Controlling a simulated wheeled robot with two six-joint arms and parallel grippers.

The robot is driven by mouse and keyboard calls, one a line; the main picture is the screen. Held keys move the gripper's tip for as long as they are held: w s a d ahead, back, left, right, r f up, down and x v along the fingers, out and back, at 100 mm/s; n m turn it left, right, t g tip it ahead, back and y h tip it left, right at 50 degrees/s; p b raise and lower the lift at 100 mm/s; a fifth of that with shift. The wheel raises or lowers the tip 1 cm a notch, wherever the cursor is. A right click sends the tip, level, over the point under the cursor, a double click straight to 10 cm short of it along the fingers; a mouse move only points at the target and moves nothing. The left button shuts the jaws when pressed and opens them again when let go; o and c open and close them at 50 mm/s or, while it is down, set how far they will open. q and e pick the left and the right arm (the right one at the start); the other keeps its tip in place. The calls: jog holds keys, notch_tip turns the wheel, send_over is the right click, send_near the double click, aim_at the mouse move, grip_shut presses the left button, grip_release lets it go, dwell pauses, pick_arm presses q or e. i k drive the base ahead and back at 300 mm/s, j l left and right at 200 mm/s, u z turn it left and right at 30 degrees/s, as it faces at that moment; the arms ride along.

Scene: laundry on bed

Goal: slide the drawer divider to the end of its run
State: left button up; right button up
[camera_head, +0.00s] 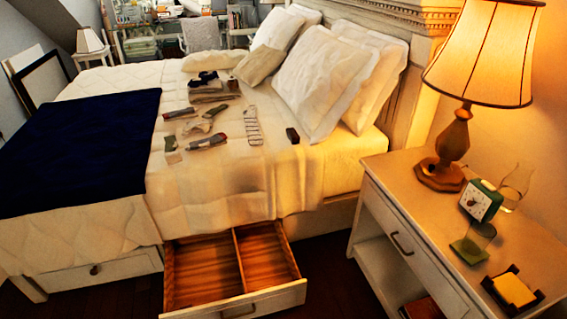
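An open drawer (234,303) is pulled out from under the bed at the lower middle of the head view, with a handle on its pale front. Its wooden inside looks empty. The drawer divider (240,261) is a thin upright wooden board running from front to back. It splits the drawer into a wider left compartment and a narrower right one, standing apart from both side walls. The drawer's back end is hidden under the bed. Neither of my grippers is in view.
The bed (215,195) holds pillows (322,80), a dark blue blanket (75,150) and several small laundry items. A nightstand (400,195) stands at right with a lit lamp (485,50), a green clock (481,201) and a yellow notepad (514,290). Dark floor shows between drawer and nightstand.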

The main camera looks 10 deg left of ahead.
aim_at(233, 229)
jog(key=u, duration=0.95)
